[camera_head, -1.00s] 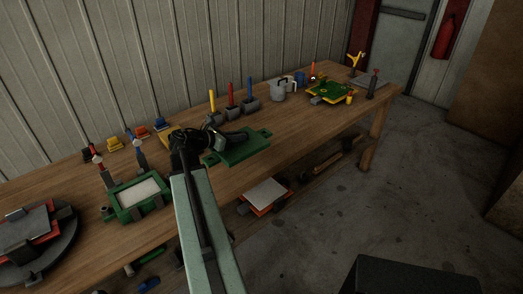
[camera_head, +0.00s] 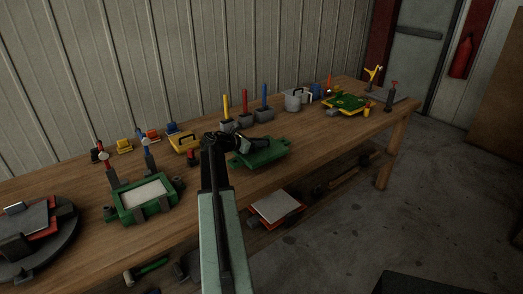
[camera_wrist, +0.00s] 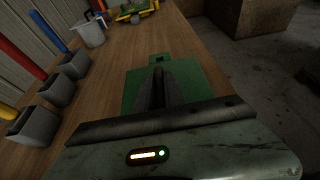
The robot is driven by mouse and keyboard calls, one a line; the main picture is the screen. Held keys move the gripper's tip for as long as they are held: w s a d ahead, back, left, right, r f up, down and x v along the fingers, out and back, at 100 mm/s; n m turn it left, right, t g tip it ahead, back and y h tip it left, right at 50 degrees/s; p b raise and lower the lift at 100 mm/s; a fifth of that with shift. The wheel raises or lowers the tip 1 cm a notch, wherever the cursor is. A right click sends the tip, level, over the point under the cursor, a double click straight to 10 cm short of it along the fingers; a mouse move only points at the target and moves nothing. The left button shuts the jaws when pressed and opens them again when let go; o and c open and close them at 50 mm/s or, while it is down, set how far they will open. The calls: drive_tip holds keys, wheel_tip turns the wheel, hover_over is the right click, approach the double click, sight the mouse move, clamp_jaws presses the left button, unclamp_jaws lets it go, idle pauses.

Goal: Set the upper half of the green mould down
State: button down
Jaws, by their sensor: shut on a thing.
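The upper half of the green mould (camera_head: 262,152) is a flat green plate with small end tabs, over the middle of the workbench. My gripper (camera_head: 246,143) is shut on it from above. In the wrist view the closed fingers (camera_wrist: 158,88) stand on the middle of the green plate (camera_wrist: 190,75), and wood shows around it. I cannot tell whether the plate touches the bench or hangs just above it.
Yellow, red and blue handles stand in grey holders (camera_head: 247,120) behind the plate. A grey pot (camera_head: 295,100) and a yellow-green mould (camera_head: 346,103) lie farther right. A dark round turntable (camera_head: 50,250) is at the left. Bare bench (camera_head: 325,128) lies right of the plate.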

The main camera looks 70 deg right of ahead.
sight(262, 148)
drive_tip(key=shift+d, duration=0.7)
wheel_tip(262, 148, down, 4)
drive_tip(key=b, duration=0.4)
drive_tip(key=shift+r, duration=0.25)
drive_tip(key=c, duration=1.9)
unclamp_jaws()
drive_tip(key=shift+f, duration=0.2)
drive_tip(key=o, duration=0.4)
drive_tip(key=shift+o, duration=0.2)
drive_tip(key=shift+r+p, duration=0.25)
drive_tip(key=shift+p, duration=0.05)
drive_tip(key=p+v, duration=0.4)
drive_tip(key=v, duration=0.7)
drive_tip(key=shift+w+a+r, duration=0.1)
drive_tip(key=shift+a+r, duration=0.05)
drive_tip(key=shift+a, duration=0.05)
drive_tip(key=shift+w+a, duration=0.15)
drive_tip(key=shift+a, duration=0.1)
